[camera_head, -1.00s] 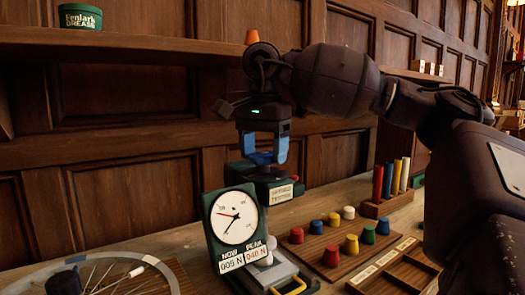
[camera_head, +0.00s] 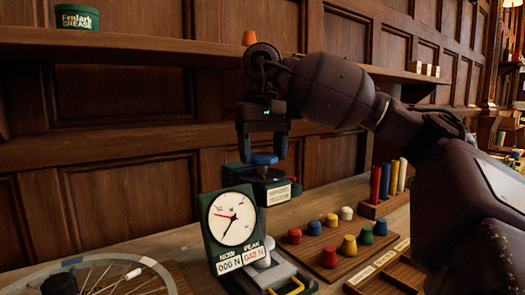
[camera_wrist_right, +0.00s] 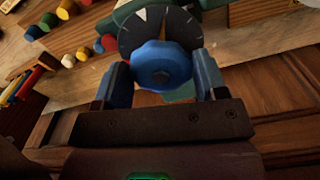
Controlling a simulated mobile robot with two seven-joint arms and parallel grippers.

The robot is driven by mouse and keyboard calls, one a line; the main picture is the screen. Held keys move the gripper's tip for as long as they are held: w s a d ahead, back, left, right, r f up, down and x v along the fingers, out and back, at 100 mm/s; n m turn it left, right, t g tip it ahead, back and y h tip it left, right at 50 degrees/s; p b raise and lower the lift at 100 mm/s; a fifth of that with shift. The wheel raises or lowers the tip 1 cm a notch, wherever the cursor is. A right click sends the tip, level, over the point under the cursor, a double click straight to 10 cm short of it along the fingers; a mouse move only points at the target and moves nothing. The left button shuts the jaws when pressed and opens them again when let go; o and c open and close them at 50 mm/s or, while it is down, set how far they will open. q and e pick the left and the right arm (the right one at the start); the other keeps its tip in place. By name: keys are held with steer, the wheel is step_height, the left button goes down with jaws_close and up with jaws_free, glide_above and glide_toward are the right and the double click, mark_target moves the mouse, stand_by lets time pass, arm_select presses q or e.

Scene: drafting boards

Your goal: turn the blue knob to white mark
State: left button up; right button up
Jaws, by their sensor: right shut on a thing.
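The blue knob (camera_head: 264,159) sits on top of the dark green tester, behind its white dial gauge (camera_head: 235,217). In the wrist view the lobed blue knob (camera_wrist_right: 163,65) is in front of a dark round scale (camera_wrist_right: 187,29) with light ticks. A white wedge mark (camera_wrist_right: 142,14) is at the scale's upper left. A tan pointer line (camera_wrist_right: 163,28) shows above the knob, a little to the right of the white mark. My right gripper (camera_head: 263,157) points down and is shut on the knob, one finger each side; it also shows in the wrist view (camera_wrist_right: 164,80). My left gripper is out of view.
A board of coloured knobs (camera_head: 330,258) stands right of the tester, with a rack of coloured sticks (camera_head: 381,205) behind it. A spoked wheel (camera_head: 95,275) lies at the lower left. A shelf (camera_head: 150,48) runs along the panelled wall behind my gripper.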

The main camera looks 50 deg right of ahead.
steer(key=n, duration=0.5)
steer(key=shift+r, duration=0.1)
stand_by(0.7)
steer(key=o, duration=0.9)
steer(key=shift+d, duration=0.1)
steer(key=shift+o, duration=0.2)
